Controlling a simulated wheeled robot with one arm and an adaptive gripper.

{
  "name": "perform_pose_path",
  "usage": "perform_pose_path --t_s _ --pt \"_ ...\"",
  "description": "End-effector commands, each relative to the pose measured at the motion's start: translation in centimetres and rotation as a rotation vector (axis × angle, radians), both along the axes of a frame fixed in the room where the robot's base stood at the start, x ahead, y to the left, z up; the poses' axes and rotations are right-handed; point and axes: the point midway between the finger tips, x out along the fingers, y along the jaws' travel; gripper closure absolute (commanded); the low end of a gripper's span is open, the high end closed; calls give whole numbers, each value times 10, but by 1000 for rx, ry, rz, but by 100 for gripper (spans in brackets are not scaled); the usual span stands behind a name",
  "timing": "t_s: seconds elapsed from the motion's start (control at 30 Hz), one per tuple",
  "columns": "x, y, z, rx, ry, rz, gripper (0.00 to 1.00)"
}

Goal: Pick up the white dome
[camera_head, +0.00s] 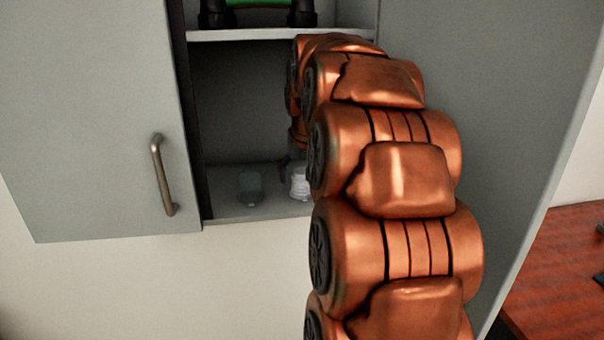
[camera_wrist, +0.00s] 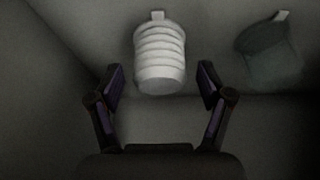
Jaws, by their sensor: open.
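A white ribbed dome (camera_wrist: 160,58) is in the upper middle of the wrist view. It also shows in the head view (camera_head: 299,184), on the lower cabinet shelf, partly hidden behind my arm. My gripper (camera_wrist: 161,82) is open, with one finger on each side of the dome's lower end in the wrist view. No contact shows between the fingers and the dome. In the head view my gripper is mostly hidden by my copper arm.
A dark translucent object of similar shape (camera_wrist: 270,52) stands beside the dome and shows in the head view (camera_head: 249,188). The shelf board (camera_head: 225,210), cabinet walls and an upper shelf (camera_head: 245,35) enclose the space. A door with a handle (camera_head: 161,175) is at left.

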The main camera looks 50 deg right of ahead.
Motion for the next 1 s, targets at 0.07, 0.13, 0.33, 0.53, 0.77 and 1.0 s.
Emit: perform_pose_path --t_s 0.07,0.13,0.33,0.53,0.77,1.0 --pt "2 -2 -7 2 2 0 21" --pt "4 -3 -12 1 2 0 21" --pt "4 -3 -14 1 1 0 21" --pt "5 -3 -13 0 0 0 38" --pt "4 -3 -13 0 0 0 62" --pt "4 -3 -13 0 0 0 82"
